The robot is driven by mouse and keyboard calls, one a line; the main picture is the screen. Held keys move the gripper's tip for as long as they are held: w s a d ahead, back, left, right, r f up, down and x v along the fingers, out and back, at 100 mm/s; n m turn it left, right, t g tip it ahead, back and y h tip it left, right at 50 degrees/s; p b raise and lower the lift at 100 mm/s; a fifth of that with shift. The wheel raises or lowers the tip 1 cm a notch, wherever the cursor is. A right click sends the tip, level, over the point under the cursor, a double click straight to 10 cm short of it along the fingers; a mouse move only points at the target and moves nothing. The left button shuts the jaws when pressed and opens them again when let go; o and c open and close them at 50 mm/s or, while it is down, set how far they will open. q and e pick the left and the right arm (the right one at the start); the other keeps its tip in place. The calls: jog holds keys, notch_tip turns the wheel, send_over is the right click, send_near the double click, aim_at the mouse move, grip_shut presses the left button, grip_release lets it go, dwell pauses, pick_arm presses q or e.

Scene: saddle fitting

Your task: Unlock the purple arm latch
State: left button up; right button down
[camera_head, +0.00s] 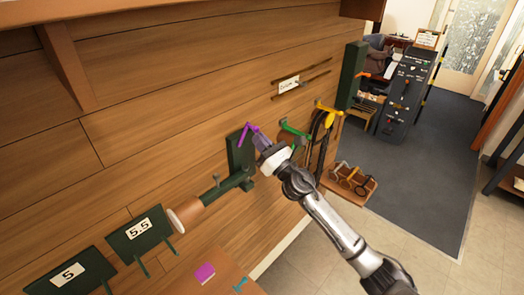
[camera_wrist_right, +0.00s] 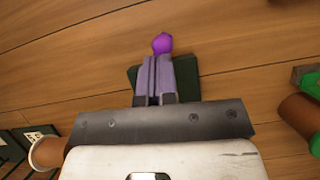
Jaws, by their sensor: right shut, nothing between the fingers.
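The purple arm latch (camera_head: 250,130) is a thin bent purple piece at the top of a dark green wall bracket (camera_head: 238,158). In the right wrist view its rounded purple end (camera_wrist_right: 162,43) shows just beyond my fingertips. My right gripper (camera_head: 259,137) is shut with nothing between its fingers, right beside the latch. In the wrist view the closed fingers (camera_wrist_right: 154,60) point at the purple end; I cannot tell whether they touch it. The fingers hide part of the bracket (camera_wrist_right: 186,76). My left gripper is out of view.
A brown cylinder (camera_head: 186,215) on a green arm sticks out below the bracket. Green signs "5.5" (camera_head: 142,232) and "5" (camera_head: 70,273) stand at lower left. Green and yellow hooks (camera_head: 328,108) with hanging straps are close on the right. The wood wall left of the latch is clear.

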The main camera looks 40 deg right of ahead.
jog(key=w+a+f+b+v, duration=0.1)
jog(key=b+v, duration=0.4)
jog(key=v, duration=0.7)
jog(key=shift+s+f, duration=0.3)
jog(key=shift+f, duration=0.55)
